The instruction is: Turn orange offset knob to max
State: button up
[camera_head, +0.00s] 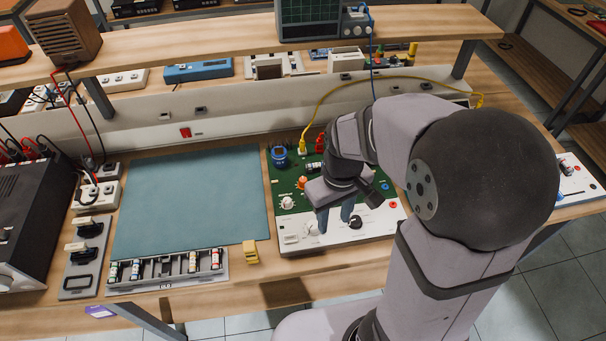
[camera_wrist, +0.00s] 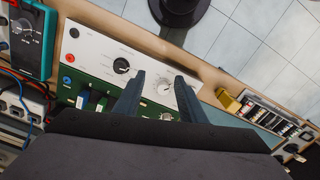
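The board (camera_head: 283,216) has a green upper part and a white front panel, and lies on the bench. A small orange knob-like part (camera_head: 302,183) stands on its green area, left of my gripper. A white knob (camera_head: 311,228) and a black knob (camera_head: 355,222) are on the white panel. My gripper (camera_head: 334,215) is low over this panel, its fingers apart with nothing held. In the wrist view the white knob (camera_wrist: 163,88) appears between the fingertips, and the black knob (camera_wrist: 121,65) lies left of them. Contact cannot be told. I cannot make out the orange part there.
Another white knob (camera_head: 287,202), a blue round component (camera_head: 279,156) and a yellow cable (camera_head: 320,103) are on or by the board. A teal mat (camera_head: 190,200) is clear to the left. A parts tray (camera_head: 170,268) and small yellow block (camera_head: 250,252) lie near the front edge.

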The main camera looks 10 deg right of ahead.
jog(key=w+a+n+p, duration=0.1)
jog(key=w+a+n, duration=0.1)
jog(key=w+n, duration=0.65)
jog(key=n+p, duration=0.2)
jog(key=n, duration=0.2)
send_over(303, 179)
jog(key=shift+f, duration=0.9)
jog(key=shift+f+p, duration=1.1)
jog(key=shift+f, duration=2.55)
grip_shut()
